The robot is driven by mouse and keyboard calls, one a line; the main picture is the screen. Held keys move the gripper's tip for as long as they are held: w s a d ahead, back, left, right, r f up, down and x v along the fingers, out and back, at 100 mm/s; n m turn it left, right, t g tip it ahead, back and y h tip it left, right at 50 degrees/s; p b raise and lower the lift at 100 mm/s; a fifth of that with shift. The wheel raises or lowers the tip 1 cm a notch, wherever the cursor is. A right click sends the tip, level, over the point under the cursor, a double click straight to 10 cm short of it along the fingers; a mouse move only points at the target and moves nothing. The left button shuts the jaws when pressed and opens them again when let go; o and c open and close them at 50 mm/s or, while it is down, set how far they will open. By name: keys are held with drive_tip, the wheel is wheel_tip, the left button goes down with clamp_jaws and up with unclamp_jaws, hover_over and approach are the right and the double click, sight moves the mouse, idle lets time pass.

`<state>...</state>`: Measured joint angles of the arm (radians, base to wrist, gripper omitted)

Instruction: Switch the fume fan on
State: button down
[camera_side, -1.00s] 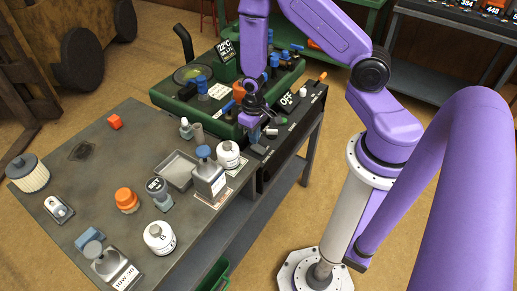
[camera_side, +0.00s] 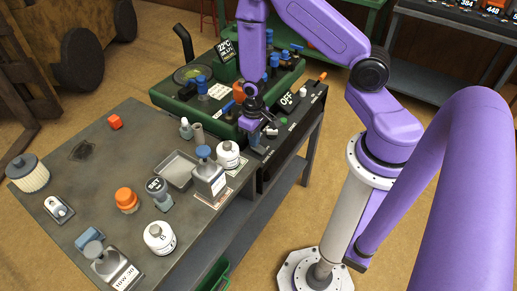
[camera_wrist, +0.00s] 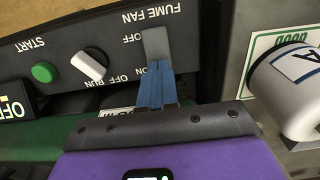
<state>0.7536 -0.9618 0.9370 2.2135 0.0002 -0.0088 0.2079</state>
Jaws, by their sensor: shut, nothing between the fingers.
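The fume fan switch (camera_wrist: 156,42) is a grey lever on a black control panel (camera_wrist: 205,75), beside upside-down labels reading FUME FAN, OFF and ON in the wrist view. My gripper (camera_wrist: 156,72) is shut and empty. Its blue fingertips overlap the lever's near end, on the ON side; I cannot tell whether they touch it. In the side view my gripper (camera_side: 250,136) is low at the near left end of the panel (camera_side: 290,135), beside the green machine. The lever's exact position is partly hidden by the fingers.
A white knob (camera_wrist: 90,64) and a green START button (camera_wrist: 44,72) sit on the same panel. A white labelled bottle (camera_side: 228,155) and a grey container (camera_side: 208,180) stand close by on the bench.

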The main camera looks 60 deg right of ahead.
drive_tip(key=shift+f, duration=0.3)
drive_tip(key=shift+r, duration=3.5)
wheel_tip(320, 180, up, 20)
idle(0.4)
drive_tip(key=shift+r, duration=0.2)
idle(2.3)
